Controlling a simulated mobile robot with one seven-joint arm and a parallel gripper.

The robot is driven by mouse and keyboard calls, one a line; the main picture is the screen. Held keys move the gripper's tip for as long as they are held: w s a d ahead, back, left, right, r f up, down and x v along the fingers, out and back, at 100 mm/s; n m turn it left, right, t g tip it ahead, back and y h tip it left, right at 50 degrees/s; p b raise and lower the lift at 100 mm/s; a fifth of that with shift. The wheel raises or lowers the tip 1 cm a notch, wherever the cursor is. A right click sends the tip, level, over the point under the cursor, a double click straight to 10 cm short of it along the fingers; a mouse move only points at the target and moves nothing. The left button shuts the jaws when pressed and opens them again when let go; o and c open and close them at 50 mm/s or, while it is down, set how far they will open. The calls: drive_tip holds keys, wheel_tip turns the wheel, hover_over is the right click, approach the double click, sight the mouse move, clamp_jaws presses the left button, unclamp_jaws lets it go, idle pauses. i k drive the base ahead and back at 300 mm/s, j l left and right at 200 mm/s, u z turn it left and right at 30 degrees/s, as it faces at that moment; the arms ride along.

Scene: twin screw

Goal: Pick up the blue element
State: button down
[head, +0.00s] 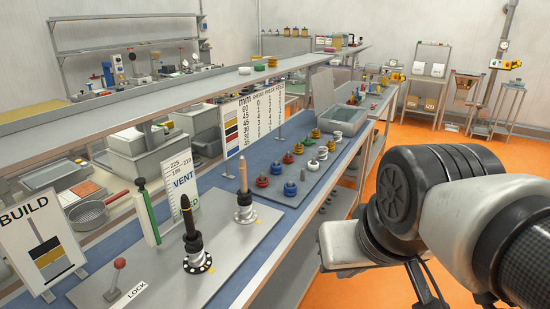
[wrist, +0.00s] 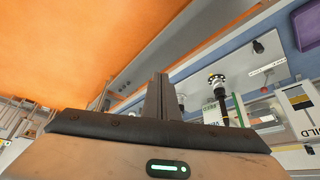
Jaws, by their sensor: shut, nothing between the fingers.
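In the head view my arm is at the right, beside the bench over the floor, apart from the elements. No blue element is clear in the wrist view.
Two upright posts on flanged bases, a dark one (head: 190,215) and a tan one (head: 243,180), stand at the bench front. A red-knobbed lever (head: 117,275), BUILD sign (head: 38,240) and number board (head: 255,118) also stand there. A grey bin (head: 342,118) is behind the elements.

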sight(288, 191)
drive_tip(key=l+u, duration=0.2)
drive_tip(key=l, duration=0.75)
drive_tip(key=i+l+u, duration=0.15)
drive_tip(key=l, duration=0.2)
drive_tip(key=i+l+u, duration=0.15)
drive_tip(key=l, duration=0.2)
drive_tip(key=i+l+u, duration=0.15)
drive_tip(key=l, duration=0.25)
drive_tip(key=i+l+u, duration=0.25)
drive_tip(key=i, duration=0.2)
drive_tip(key=i+l+u, duration=0.2)
drive_tip(key=i, duration=0.25)
